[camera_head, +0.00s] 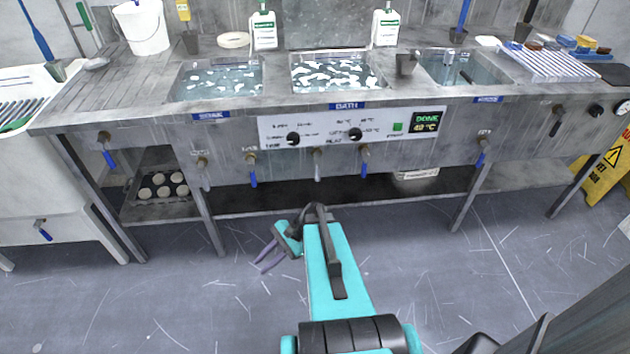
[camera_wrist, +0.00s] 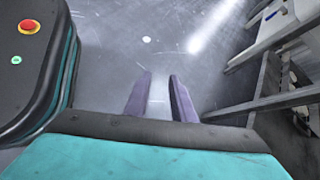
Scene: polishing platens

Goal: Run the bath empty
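Below hang a blue-lever valve (camera_head: 252,170), a grey-lever valve (camera_head: 317,165) and another blue-lever valve (camera_head: 365,162), all with levers pointing down. My gripper (camera_head: 266,256) is over the floor in front of the bench, apart from the valves. In the wrist view its purple fingers (camera_wrist: 160,84) are open and empty.
A left basin (camera_head: 220,82) and a right basin (camera_head: 462,70) flank the bath, with their own valves below. Bench legs (camera_head: 208,222) and a lower shelf (camera_head: 280,200) lie below. A yellow wet-floor sign (camera_head: 608,165) stands at right. The floor ahead is clear.

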